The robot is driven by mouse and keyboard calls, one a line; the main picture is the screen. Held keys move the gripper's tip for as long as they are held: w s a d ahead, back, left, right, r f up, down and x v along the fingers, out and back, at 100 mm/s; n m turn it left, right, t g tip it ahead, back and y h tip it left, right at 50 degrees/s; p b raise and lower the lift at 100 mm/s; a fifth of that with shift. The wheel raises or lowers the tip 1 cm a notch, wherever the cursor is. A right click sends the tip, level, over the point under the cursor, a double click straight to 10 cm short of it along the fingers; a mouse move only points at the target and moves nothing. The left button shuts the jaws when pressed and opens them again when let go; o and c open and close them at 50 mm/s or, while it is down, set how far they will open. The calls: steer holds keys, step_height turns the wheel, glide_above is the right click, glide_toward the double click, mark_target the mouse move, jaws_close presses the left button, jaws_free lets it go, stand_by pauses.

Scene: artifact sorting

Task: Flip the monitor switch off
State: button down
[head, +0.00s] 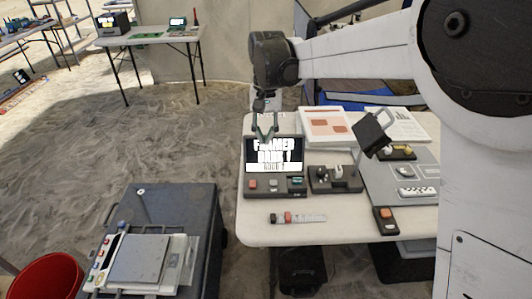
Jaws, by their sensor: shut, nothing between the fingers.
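A small monitor (291,155) stands near the left end of the white table, its screen lit with white text on black, partly hard to read. Its dark base (285,193) carries a red-orange control (252,184), a grey one (273,184) and a teal one (297,181). I cannot tell which of these is the monitor switch. My gripper (265,138) points down in front of the top of the screen and covers part of the text. Its fingers are shut and empty. Whether it touches the monitor is not clear.
Right of the monitor is a dark device (347,186) with small knobs, beside a tilted black panel (371,135) on a grey stand. A small tube-like item (308,218) lies in front. Printed sheets (328,124) lie behind. A dark case (205,205) stands on the sand at lower left.

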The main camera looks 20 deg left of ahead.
glide_above(250, 187)
steer(key=w, duration=0.3)
step_height(250, 187, down, 3)
steer(key=shift+s+a+f+g, duration=0.1)
steer(key=shift+s+a+g, duration=0.2)
steer(key=shift+g, duration=0.1)
steer(key=f, duration=0.4)
steer(key=s+f+b, duration=0.1)
steer(key=f, duration=0.4)
steer(key=s+f, duration=0.1)
steer(key=f, duration=0.3)
steer(key=shift+d+f+b, duration=0.3)
steer(key=shift+d+f, duration=0.05)
steer(key=shift+f, duration=0.05)
steer(key=shift+a, duration=0.1)
